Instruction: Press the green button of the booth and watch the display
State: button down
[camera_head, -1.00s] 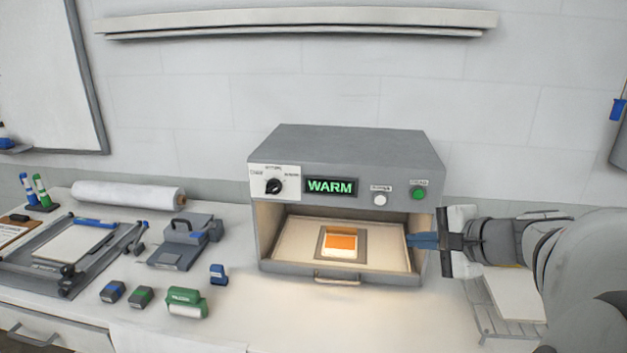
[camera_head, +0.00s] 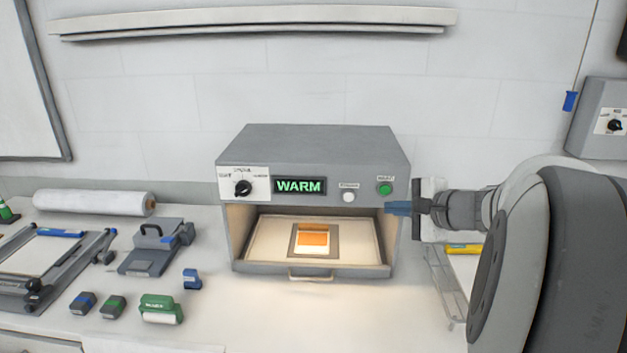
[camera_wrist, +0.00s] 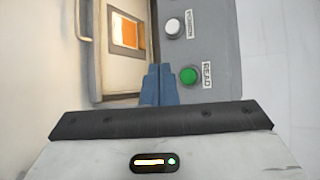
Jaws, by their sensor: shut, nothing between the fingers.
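The booth (camera_head: 310,150) is a grey box on the bench with a lit, open front. Its display (camera_head: 299,186) reads WARM in green letters. The green button (camera_head: 385,188) is at the right end of the front panel, right of a white button (camera_head: 348,197). My gripper (camera_head: 390,208) is shut and empty, its blue fingertips just below the green button in the head view. In the wrist view the fingertips (camera_wrist: 158,75) are beside the green button (camera_wrist: 188,76), to its left, and I cannot tell whether they touch the panel.
A tray (camera_head: 262,250) with an orange and white piece (camera_head: 313,240) lies inside the booth. A dial (camera_head: 243,188) is at the panel's left. A wire rack (camera_head: 440,280) stands right of the booth. Stamps and tools lie left; the bench directly in front is clear.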

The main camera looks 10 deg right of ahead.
aim_at(385, 190)
jog(key=shift+w+d, duration=0.3)
jog(key=shift+w, duration=0.65)
jog(key=shift+w+d, duration=0.25)
jog(key=shift+w, duration=0.65)
jog(key=shift+w, duration=0.1)
dwell(0.5)
jog(key=shift+w+d+b, duration=0.1)
jog(key=shift+w+b, duration=0.25)
jog(key=shift+b, duration=0.1)
jog(key=shift+w+d, duration=0.1)
jog(key=shift+w, duration=0.25)
dwell(0.5)
jog(key=shift+s, duration=0.15)
jog(key=shift+s+a+b, duration=0.2)
jog(key=shift+s+b, duration=0.3)
jog(key=shift+s, duration=0.1)
jog(key=shift+s, duration=0.1)
